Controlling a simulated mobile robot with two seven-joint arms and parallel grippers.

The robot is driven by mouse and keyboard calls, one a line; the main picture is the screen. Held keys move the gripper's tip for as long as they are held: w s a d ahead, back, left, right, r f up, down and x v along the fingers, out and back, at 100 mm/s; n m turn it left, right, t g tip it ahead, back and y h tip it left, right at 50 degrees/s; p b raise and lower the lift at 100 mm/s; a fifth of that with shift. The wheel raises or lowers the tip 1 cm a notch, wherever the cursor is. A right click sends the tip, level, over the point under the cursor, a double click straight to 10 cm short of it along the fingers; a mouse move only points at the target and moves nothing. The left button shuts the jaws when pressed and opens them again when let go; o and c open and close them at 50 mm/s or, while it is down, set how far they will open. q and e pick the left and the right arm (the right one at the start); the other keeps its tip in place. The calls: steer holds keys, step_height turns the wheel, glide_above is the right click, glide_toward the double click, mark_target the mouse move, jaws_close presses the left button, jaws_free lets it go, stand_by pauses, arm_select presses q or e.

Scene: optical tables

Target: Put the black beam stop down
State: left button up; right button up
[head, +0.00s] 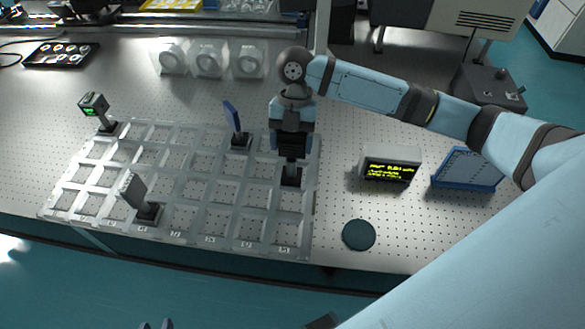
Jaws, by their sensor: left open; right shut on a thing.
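My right gripper (291,155) points down over the right column of the pale grid tray (208,240). It is shut on the black beam stop (291,179), whose dark base shows just below the fingers. The rest of the beam stop is hidden by the gripper. The base is at a compartment in that column; I cannot tell whether it touches the bottom. Two fingertips of my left gripper (156,325) show at the bottom edge, apart and empty, in front of the table.
In the tray stand a grey plate (131,189) and a blue plate (231,115) on dark bases. A green-screen device (93,104) stands at its back left corner. Right of the tray are a dark disc (358,235), a display box (390,164) and a blue-framed panel (468,168).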

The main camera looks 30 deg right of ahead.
mark_target(292, 171)
step_height(292, 171, down, 10)
steer(key=shift+f+p, duration=0.25)
steer(key=shift+p, duration=0.1)
steer(key=shift+f, duration=0.1)
steer(key=o, duration=1.6)
steer(key=shift+f, duration=0.1)
steer(key=b+v, duration=0.1)
steer(key=v, duration=1.1)
steer(key=shift+b, duration=0.35)
steer(key=shift+s, duration=0.1)
